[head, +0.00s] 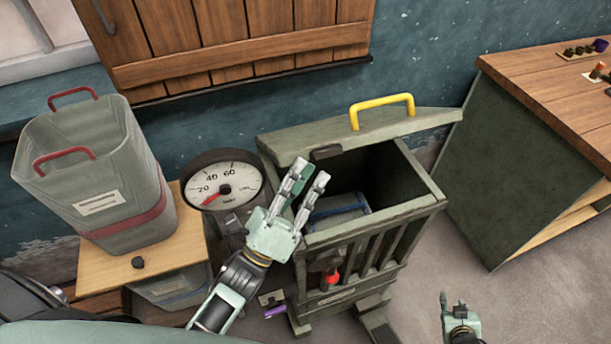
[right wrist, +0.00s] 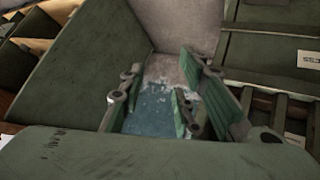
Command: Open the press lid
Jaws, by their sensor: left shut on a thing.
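The press (head: 375,240) is a grey-green slatted box. Its lid (head: 290,146), with a yellow handle (head: 382,101) on top, is partly raised, front edge up; the dark inside shows. My left gripper (head: 311,167) is at the lid's front edge, shut on a dark tab (head: 328,152) there; the contact is partly hidden by the fingers. Inside the press is a blue-rimmed grey container (head: 338,211). My right gripper (head: 459,300) is low, right of the press, apart from it. In the right wrist view its fingers (right wrist: 170,100) are open and empty.
A grey bin (head: 95,175) with red handles stands on a wooden stand (head: 175,243) at left. A dial gauge (head: 227,182) stands close to my left arm. A wood-topped counter (head: 560,85) is at right. Floor (head: 530,300) right of the press is clear.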

